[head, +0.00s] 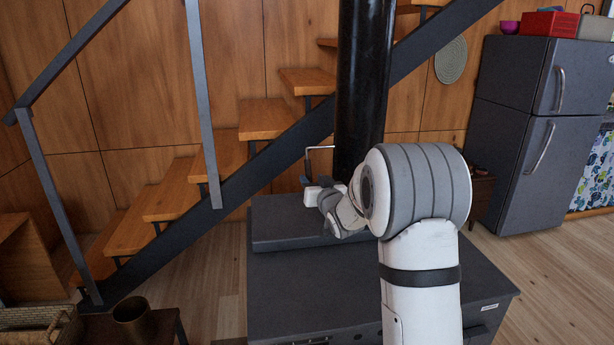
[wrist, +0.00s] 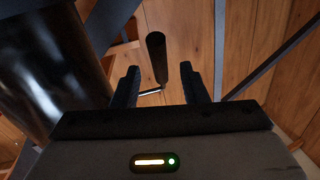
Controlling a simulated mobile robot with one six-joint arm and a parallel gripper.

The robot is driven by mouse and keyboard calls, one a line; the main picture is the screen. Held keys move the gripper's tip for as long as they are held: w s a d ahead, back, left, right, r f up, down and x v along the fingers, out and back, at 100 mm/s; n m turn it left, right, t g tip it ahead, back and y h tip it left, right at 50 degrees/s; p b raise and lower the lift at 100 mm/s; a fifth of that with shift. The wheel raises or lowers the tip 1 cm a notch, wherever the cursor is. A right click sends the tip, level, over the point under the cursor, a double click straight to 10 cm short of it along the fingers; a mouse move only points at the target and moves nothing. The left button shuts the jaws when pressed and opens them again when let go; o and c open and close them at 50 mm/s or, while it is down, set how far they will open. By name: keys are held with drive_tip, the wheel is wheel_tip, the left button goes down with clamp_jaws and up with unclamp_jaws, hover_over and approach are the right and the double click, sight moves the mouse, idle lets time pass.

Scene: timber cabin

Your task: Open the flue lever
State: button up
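The flue lever shows in the head view as a thin metal rod (head: 320,147) beside the black flue pipe (head: 362,80), bending downward at its left end. In the wrist view its dark cylindrical handle (wrist: 156,57) and a short pale rod (wrist: 150,92) show, with the pipe (wrist: 50,65) at left. My gripper (wrist: 160,69) is open, its two dark fingers on either side of the handle in that view. I see no contact with the handle. In the head view my gripper (head: 311,186) is small and partly hidden by my arm, close to the rod's lower end.
A dark stove (head: 320,285) stands below my arm. Wooden stairs (head: 185,190) with a dark metal stringer and railing rise behind and to the left. A grey fridge (head: 535,140) is at right. A basket (head: 40,325) and a pot (head: 131,315) are at lower left.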

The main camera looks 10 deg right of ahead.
sight(309, 176)
drive_tip(key=shift+w+a, duration=0.2)
drive_tip(key=shift+w, duration=0.75)
drive_tip(key=shift+w+a, duration=0.15)
drive_tip(key=shift+w, duration=0.75)
clamp_jaws()
